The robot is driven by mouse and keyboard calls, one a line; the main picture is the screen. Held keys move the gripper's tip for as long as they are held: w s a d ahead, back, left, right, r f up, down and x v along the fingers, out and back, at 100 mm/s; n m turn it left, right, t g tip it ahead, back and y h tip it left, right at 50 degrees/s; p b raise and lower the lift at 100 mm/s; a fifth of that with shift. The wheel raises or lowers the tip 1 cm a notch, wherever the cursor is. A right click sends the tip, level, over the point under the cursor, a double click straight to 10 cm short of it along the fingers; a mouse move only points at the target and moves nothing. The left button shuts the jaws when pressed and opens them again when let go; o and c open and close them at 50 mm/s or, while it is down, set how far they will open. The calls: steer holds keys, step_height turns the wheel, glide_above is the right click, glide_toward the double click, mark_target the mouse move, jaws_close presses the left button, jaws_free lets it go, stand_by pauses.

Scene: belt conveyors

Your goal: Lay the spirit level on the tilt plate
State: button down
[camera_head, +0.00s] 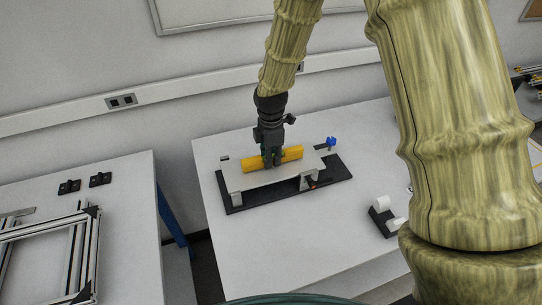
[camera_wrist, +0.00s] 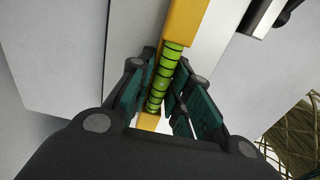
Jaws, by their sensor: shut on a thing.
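The yellow spirit level (camera_head: 291,154) lies along the tilt plate in the head view, and I cannot tell whether it touches the plate or is just above it. My gripper (camera_head: 271,160) points down and is shut on the level's middle. In the wrist view the fingers (camera_wrist: 158,100) stand on both sides of the level, whose green vial (camera_wrist: 168,66) shows between them. The tilt plate (camera_head: 238,181) is a pale metal plate on a black base (camera_head: 335,174). The fingers hide the middle of the level.
The rig stands on a white table (camera_head: 270,252). A white tape roll on a black holder (camera_head: 383,215) is at right. A small blue knob (camera_head: 331,142) stands behind the plate. Another table at left holds an aluminium frame (camera_head: 84,250) and two black brackets (camera_head: 100,179).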

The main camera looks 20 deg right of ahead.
steer(key=shift+f, duration=0.25)
stand_by(0.5)
steer(key=c, duration=1.3)
jaws_free()
steer(key=shift+o, duration=0.2)
steer(key=shift+r, duration=0.1)
step_height(320, 180, up, 12)
